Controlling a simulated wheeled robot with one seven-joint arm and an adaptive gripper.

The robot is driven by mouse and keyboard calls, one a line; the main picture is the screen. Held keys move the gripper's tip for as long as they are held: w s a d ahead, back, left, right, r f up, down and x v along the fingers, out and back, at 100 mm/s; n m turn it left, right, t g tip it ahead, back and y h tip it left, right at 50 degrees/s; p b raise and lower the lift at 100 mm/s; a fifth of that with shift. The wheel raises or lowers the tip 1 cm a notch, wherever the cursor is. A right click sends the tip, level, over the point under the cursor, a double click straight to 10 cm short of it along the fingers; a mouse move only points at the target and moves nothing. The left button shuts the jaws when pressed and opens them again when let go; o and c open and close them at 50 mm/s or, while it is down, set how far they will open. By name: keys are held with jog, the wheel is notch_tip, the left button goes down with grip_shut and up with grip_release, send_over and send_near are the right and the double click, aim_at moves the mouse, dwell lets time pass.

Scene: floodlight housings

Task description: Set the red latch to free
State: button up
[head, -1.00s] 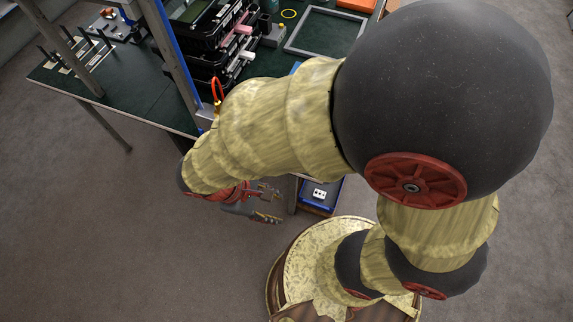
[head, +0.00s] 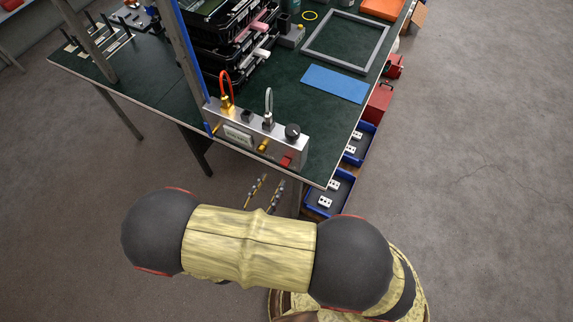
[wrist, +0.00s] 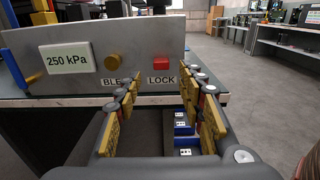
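The red latch (head: 286,161) is a small red block at the lower right of the front of a grey metal panel box (head: 222,131) at the table edge. In the wrist view the red latch (wrist: 161,63) sits just above the word LOCK, on the panel face (wrist: 140,43). No "free" label is visible; my right finger hides part of the panel beside it. My gripper (head: 273,181) is in front of the box, fingers pointing towards it. In the wrist view my gripper (wrist: 163,77) is open and empty, with the latch ahead between its fingertips, apparently apart.
A brass knob (wrist: 114,61) above a partly hidden "BLE" label and a 250 kPa display (wrist: 69,57) are left of the latch. A black dial (head: 292,131) and cable plugs top the box. Blue bins (head: 345,188) stand below the table's right side.

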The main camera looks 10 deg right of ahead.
aim_at(283, 165)
jog(key=shift+b+x, duration=0.85)
jog(key=shift+x, duration=3.05)
jog(key=shift+r, duration=0.1)
jog(key=shift+c, duration=0.7)
jog(key=shift+s, duration=0.1)
jog(key=c, duration=0.7)
grip_shut()
